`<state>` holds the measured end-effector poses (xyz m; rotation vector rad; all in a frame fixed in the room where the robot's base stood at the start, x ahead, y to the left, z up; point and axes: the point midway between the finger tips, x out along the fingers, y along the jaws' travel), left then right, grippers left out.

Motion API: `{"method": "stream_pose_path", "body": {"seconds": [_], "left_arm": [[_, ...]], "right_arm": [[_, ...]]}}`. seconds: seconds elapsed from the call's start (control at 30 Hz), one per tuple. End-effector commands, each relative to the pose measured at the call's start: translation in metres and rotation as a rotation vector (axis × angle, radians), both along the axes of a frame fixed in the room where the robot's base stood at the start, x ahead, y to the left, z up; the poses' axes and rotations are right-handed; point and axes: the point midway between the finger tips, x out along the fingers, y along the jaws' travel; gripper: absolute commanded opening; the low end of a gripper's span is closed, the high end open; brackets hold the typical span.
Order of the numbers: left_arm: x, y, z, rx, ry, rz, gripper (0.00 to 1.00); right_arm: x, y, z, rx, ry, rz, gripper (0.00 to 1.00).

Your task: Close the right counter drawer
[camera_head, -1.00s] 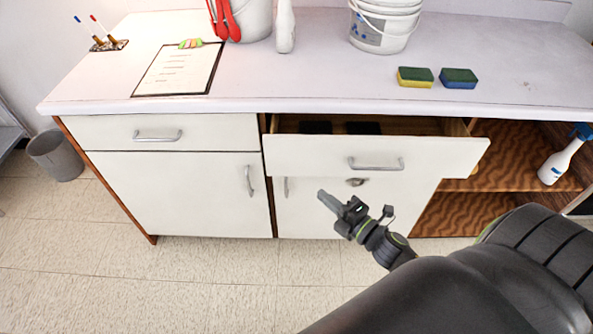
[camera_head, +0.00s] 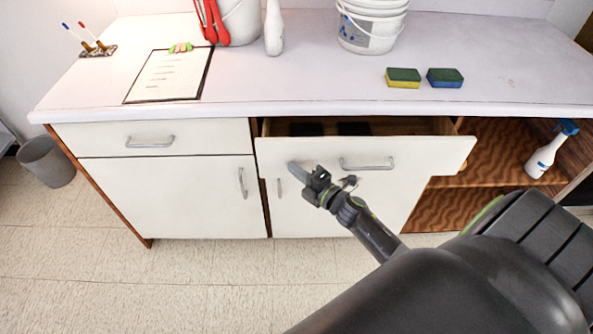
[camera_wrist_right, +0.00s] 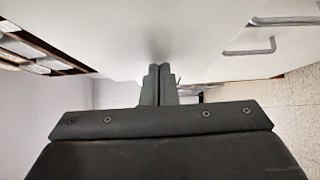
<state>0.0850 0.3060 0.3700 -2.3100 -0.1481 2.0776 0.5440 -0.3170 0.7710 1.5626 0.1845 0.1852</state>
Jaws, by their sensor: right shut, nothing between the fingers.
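The right counter drawer (camera_head: 430,157) stands pulled out from the counter, with a white front and a silver bar handle (camera_head: 367,164). Dark items show inside it. My right gripper (camera_head: 292,168) is shut and empty, with its tips at the left part of the drawer front, left of the handle. In the right wrist view the shut fingers (camera_wrist_right: 157,84) point at a white panel (camera_wrist_right: 190,40) close ahead; I cannot tell whether they touch it. My left gripper is not in view.
The countertop (camera_head: 300,95) holds a clipboard (camera_head: 165,75), two sponges (camera_head: 403,78), white buckets (camera_head: 368,30) and a white bottle (camera_head: 274,30). Open shelves at right hold a spray bottle (camera_head: 543,160). A grey bin (camera_head: 46,162) stands at left. The floor in front is clear.

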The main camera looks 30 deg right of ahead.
Motion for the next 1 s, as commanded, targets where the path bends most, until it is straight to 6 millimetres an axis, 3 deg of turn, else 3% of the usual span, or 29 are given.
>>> {"method": "stream_pose_path", "body": {"seconds": [0.23,0.63,1.0], "left_arm": [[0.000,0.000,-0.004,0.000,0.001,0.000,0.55],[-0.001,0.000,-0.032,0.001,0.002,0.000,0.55],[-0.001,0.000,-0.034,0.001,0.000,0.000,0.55]], "right_arm": [[0.008,-0.005,-0.002,-0.002,0.000,0.001,0.00],[0.082,-0.050,-0.003,-0.003,-0.001,0.000,0.00],[0.095,-0.059,0.003,-0.001,-0.002,-0.003,0.00]]}}
